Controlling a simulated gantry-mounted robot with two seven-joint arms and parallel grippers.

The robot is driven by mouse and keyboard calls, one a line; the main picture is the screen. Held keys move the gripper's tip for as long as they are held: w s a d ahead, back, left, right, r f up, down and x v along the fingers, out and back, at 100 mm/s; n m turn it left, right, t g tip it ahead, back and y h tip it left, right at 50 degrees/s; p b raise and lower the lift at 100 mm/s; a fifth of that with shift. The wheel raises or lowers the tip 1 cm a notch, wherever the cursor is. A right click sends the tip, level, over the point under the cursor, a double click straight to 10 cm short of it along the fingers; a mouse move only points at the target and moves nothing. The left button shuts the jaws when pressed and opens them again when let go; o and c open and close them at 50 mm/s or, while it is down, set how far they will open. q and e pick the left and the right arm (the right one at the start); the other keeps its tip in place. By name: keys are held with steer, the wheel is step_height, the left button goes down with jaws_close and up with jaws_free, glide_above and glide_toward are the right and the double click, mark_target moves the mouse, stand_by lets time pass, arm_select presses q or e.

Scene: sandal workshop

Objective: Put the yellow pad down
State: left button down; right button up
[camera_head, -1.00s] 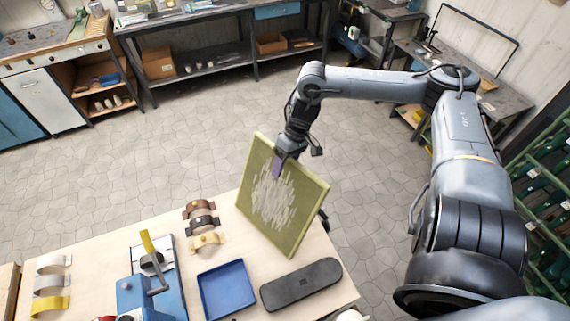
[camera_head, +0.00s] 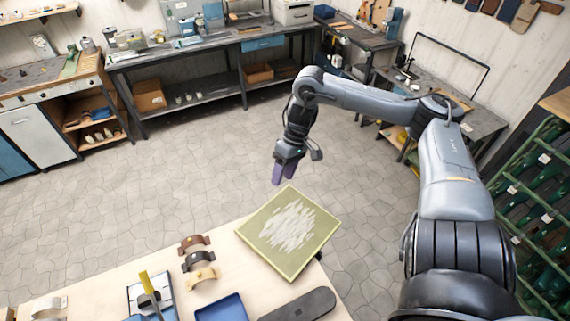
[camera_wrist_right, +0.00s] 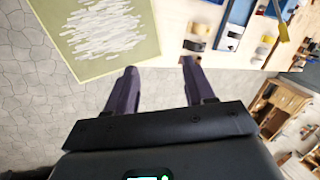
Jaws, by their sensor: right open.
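The yellow pad (camera_head: 268,244) is a square olive-yellow board with a patch of white strokes on top. It lies at the far right corner of the light wooden table (camera_head: 95,292), turned at an angle, and seems to reach past the table's edge. It also shows at the upper left of the right wrist view (camera_wrist_right: 72,62). My right gripper (camera_head: 283,179) is open and empty, apart from the pad and beyond its far corner. Its two purple fingers (camera_wrist_right: 160,67) stand apart with nothing between them. My left gripper is not in view.
Three sandal straps (camera_head: 197,262) stand left of the pad. A blue tray (camera_head: 222,308) and a dark long case (camera_head: 297,306) lie nearer me. A blue press with a yellow lever (camera_head: 148,284) stands further left. Open floor (camera_head: 200,150) lies beyond the table.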

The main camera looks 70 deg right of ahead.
steer(key=a+f+n+t+h, duration=0.3)
steer(key=a+f+n+t, duration=0.25)
steer(key=a+f, duration=0.8)
steer(key=s+a+r+g, duration=0.1)
steer(key=s+a, duration=0.3)
steer(key=a, duration=0.3)
steer(key=s+a+r+g+h, duration=0.1)
steer(key=s+a, duration=0.3)
steer(key=a, duration=0.4)
steer(key=shift+s+a+r+g+p, duration=0.2)
steer(key=shift+s+r+g+p, duration=0.1)
steer(key=shift+g, duration=0.35)
steer(key=shift+d, duration=0.1)
